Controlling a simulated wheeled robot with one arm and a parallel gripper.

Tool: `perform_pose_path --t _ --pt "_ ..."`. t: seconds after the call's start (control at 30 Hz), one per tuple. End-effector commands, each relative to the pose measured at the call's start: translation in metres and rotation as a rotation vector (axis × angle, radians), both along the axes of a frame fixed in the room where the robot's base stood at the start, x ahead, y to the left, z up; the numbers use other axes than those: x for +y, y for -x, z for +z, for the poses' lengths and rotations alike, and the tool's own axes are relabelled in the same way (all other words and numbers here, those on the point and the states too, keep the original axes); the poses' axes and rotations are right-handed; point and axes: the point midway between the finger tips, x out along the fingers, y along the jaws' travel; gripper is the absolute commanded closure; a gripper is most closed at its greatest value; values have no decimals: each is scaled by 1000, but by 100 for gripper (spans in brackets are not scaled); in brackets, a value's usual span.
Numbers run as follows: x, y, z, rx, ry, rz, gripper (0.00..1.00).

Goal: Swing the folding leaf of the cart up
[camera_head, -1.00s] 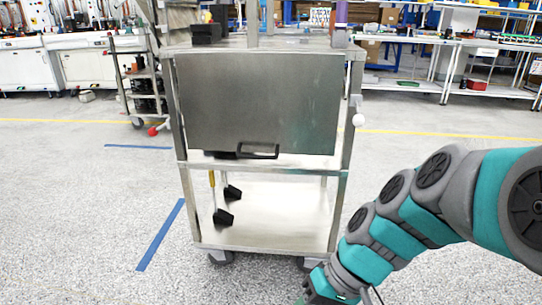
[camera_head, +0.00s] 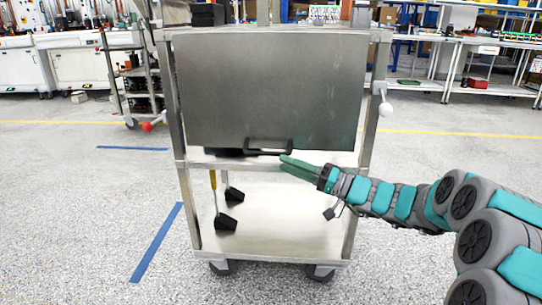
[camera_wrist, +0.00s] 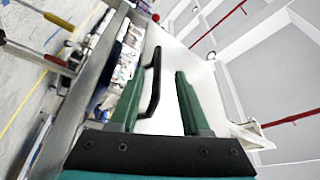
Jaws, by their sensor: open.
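The cart's folding leaf (camera_head: 270,90) is a grey metal panel hanging down on the cart's near face. Its black bar handle (camera_head: 268,146) is at the leaf's lower edge. My gripper (camera_head: 287,163), with green fingers, points left from the lower right and sits just below the right end of the handle. In the wrist view the fingers (camera_wrist: 158,75) are apart and nothing is clamped. The handle (camera_wrist: 153,88) shows there in the gap between them, closer to the left finger. I cannot tell how far beyond the fingertips it lies.
The cart's lower shelf (camera_head: 280,225) holds black blocks and a yellow-handled tool (camera_head: 213,185) at its left. A white knob (camera_head: 385,109) sticks out on the cart's right. A blue floor stripe (camera_head: 158,243) lies left.

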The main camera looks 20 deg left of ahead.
Motion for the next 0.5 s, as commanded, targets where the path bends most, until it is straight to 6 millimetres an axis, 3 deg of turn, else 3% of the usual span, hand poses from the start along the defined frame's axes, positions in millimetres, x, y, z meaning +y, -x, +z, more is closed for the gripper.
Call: perform_pose_path --t 0.17,0.5 --pt "6 -8 1 -11 -14 -17 53" --pt "55 -11 12 -11 -13 -12 53"
